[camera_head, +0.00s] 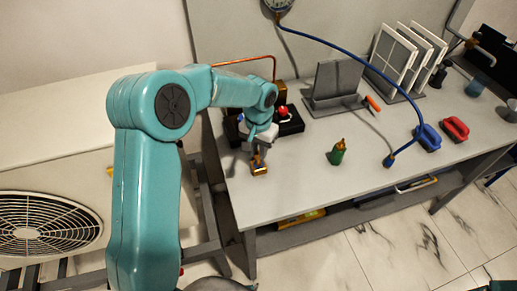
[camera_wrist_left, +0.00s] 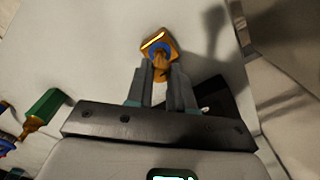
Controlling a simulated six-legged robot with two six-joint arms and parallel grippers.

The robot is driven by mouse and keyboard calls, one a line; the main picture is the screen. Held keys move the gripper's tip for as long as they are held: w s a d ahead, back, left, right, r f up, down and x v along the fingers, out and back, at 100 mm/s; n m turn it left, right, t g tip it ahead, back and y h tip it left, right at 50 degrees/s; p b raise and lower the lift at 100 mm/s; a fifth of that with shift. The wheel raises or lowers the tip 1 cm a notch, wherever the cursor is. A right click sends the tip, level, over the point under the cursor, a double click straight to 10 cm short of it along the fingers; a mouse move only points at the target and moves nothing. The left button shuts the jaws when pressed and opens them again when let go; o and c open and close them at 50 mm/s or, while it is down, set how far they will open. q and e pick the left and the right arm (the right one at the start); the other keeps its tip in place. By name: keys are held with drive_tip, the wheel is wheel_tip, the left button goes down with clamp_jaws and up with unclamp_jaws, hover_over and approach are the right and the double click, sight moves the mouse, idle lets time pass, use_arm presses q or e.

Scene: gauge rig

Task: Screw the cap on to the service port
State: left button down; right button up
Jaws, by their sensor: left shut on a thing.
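My left gripper (camera_head: 259,152) is shut on a brass piece (camera_head: 259,169) just above or at the front left of the grey bench. In the left wrist view, the fingers (camera_wrist_left: 165,84) grip the brass piece (camera_wrist_left: 158,45), which has a blue ring and a squarish end. It may be the cap, but I cannot tell for sure. A black block (camera_head: 291,122) with a red knob (camera_head: 283,112) and a copper pipe (camera_head: 245,60) stands behind the gripper, partly hidden by my arm. I cannot clearly make out the service port. My right gripper is not in view.
A green bottle-shaped piece with a brass top (camera_head: 337,153) stands mid-bench (camera_head: 290,195). A blue hose (camera_head: 340,48) ends right of it, near blue (camera_head: 430,138) and red (camera_head: 455,129) clamp-like items. A grey stand (camera_head: 335,88) and framed panels (camera_head: 405,60) are behind. A fan unit (camera_head: 45,226) is left.

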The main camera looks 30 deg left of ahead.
use_arm(q)
drive_tip(key=shift+f, duration=0.1)
drive_tip(key=shift+f+b, duration=0.95)
drive_tip(key=shift+f, duration=0.2)
drive_tip(key=shift+f, duration=0.1)
idle(0.6)
drive_tip(key=m, duration=0.2)
drive_tip(key=shift+m+p, duration=0.3)
drive_tip(key=shift+p, duration=0.1)
drive_tip(key=m, duration=0.2)
drive_tip(key=shift+m, duration=0.3)
